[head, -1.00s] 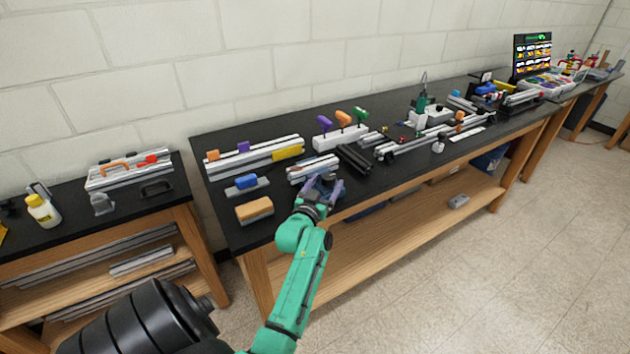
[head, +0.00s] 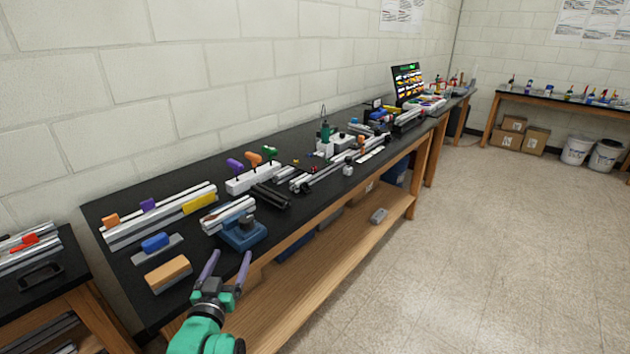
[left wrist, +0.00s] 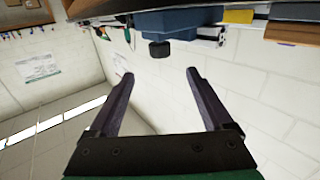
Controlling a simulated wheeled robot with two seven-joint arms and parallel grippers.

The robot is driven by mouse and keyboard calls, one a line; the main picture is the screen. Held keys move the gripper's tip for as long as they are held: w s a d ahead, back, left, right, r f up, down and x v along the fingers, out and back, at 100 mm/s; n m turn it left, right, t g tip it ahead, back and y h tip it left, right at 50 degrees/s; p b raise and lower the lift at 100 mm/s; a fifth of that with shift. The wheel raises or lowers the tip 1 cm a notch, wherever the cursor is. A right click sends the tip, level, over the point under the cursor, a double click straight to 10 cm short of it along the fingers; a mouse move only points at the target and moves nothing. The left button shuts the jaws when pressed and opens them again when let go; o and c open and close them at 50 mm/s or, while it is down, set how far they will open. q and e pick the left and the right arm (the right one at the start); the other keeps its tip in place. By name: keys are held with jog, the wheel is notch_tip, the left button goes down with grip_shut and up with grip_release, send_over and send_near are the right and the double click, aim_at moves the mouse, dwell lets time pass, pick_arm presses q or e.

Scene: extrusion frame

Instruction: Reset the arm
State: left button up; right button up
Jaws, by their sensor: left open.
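My left gripper (head: 229,272) is in the head view at the front edge of the black workbench (head: 290,205). Its two purple fingers are spread apart with nothing between them. In the left wrist view the open fingers (left wrist: 157,85) also show empty. Just beyond the fingers stands a blue vise-like fixture (head: 242,236) with a dark knob, holding silver extrusion pieces (head: 229,214). In the left wrist view this blue fixture (left wrist: 178,22) and its knob are apart from the fingers. My right gripper is in neither view.
An orange-topped block (head: 168,272) and a blue-handled piece (head: 155,243) lie left of the fixture. Long extrusions (head: 155,222) lie behind. A side bench (head: 75,288) stands at left. Open floor (head: 455,250) spreads at right.

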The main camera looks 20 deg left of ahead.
pick_arm(q)
jog(key=s+d+f+m+g+h, duration=0.1)
jog(key=d+f+m+g+h, duration=0.45)
jog(key=d, duration=0.45)
jog(key=s+d+f+g+h, duration=0.1)
jog(key=s+d+f+g, duration=0.25)
jog(key=s, duration=0.25)
jog(key=s+d+f+g, duration=0.2)
jog(key=s+f+g, duration=0.25)
jog(key=s, duration=0.25)
notch_tip(320, 180, down, 23)
jog(key=s+g, duration=0.1)
jog(key=s, duration=0.2)
jog(key=s+a+f+m+g, duration=0.1)
jog(key=s+a+f, duration=0.1)
jog(key=s+f, duration=1.2)
jog(key=shift+s+a+f, duration=0.2)
jog(key=shift+s+a, duration=0.15)
jog(key=shift+s, duration=0.65)
